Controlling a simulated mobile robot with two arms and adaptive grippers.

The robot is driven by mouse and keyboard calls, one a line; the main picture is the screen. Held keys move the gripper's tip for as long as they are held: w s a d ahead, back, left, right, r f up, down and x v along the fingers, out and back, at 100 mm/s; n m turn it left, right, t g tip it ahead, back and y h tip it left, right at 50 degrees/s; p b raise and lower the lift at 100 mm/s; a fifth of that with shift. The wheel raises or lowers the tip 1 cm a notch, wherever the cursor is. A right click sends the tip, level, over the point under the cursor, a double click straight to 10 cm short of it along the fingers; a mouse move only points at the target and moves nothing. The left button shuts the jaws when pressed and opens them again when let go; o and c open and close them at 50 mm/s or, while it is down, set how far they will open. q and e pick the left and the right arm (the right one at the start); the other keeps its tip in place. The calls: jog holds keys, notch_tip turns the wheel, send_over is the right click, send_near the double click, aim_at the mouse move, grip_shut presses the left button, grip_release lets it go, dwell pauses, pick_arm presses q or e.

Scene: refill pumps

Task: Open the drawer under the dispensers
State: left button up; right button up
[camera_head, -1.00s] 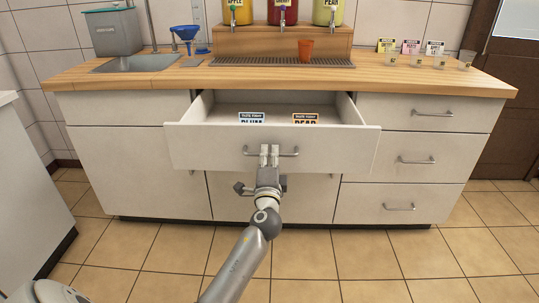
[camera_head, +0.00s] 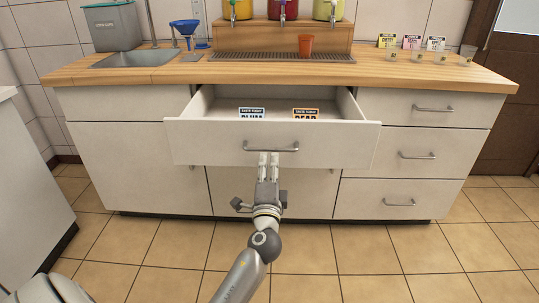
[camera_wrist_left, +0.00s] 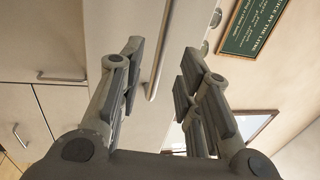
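The white drawer (camera_head: 215,146) under the dispensers stands pulled out, with its inside showing in the head view. Two label cards lie in it, a blue one (camera_head: 252,114) and an orange one (camera_head: 305,114). Its metal bar handle (camera_head: 284,150) is on the front panel. My left gripper (camera_head: 269,157) is just below and in front of the handle. In the left wrist view its fingers (camera_wrist_left: 162,60) are spread apart with nothing held, and the handle bar (camera_wrist_left: 160,50) shows beyond them. My right gripper is not in view.
Yellow, red (camera_head: 283,9) and green dispensers stand on a wooden riser, with an orange cup (camera_head: 305,45) below. A sink (camera_head: 137,59) is at the left. More closed drawers (camera_head: 425,157) are at the right. The tiled floor in front is clear.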

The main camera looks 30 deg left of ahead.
pick_arm(q)
jog(key=v, duration=0.5)
jog(key=shift+s+d, duration=0.2)
jog(key=shift+s, duration=0.1)
